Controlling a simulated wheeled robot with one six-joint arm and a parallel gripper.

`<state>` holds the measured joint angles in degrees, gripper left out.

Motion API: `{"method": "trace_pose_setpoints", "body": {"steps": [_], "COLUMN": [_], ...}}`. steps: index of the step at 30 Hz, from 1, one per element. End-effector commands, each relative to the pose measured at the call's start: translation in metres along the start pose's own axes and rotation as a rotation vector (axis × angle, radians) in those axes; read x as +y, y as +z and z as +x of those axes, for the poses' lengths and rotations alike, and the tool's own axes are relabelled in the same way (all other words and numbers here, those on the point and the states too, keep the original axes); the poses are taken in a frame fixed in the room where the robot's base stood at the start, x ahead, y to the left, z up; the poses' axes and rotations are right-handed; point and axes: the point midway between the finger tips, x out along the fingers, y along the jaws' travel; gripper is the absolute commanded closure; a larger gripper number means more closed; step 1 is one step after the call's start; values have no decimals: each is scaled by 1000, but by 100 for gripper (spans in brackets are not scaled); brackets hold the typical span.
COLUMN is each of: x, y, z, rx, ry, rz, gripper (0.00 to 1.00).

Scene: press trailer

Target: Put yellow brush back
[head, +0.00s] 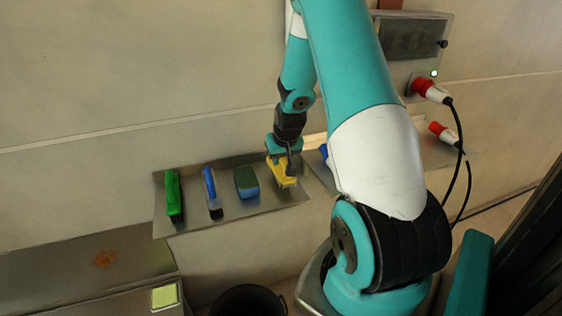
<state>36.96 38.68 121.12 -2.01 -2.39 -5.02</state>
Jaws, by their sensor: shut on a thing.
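The yellow brush (283,175) is at the right part of a metal wall shelf (262,205) in the head view. My gripper (289,163) is shut on it from above, and the jaws partly cover its upper side. The brush is at or just above the shelf surface; I cannot tell whether it touches. To its left stand a blue-and-green brush or sponge (246,182), a blue-handled brush (211,188) and a green brush (173,192).
A blue item (324,152) shows partly behind my arm on the right. A control box (411,40) with red plugs (423,86) and black cables hangs at the right. A black bucket (248,300) stands below the shelf. A yellow-green square (164,296) lies at lower left.

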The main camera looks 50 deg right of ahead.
Motion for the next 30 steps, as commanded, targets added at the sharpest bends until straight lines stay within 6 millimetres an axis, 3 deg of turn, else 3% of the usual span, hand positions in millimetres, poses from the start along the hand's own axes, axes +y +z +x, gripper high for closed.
{"method": "trace_pose_setpoints", "body": {"steps": [4,15,16,19,30], "x": [0,0,0,0,0], "y": [7,9,9,8,6], "z": [16,21,21,20,14], "rx": [-2,1,0,0,1], "ry": [0,0,0,0,0], "rz": [0,0,0,0,0], "gripper": [95,95,70,47,47]}}
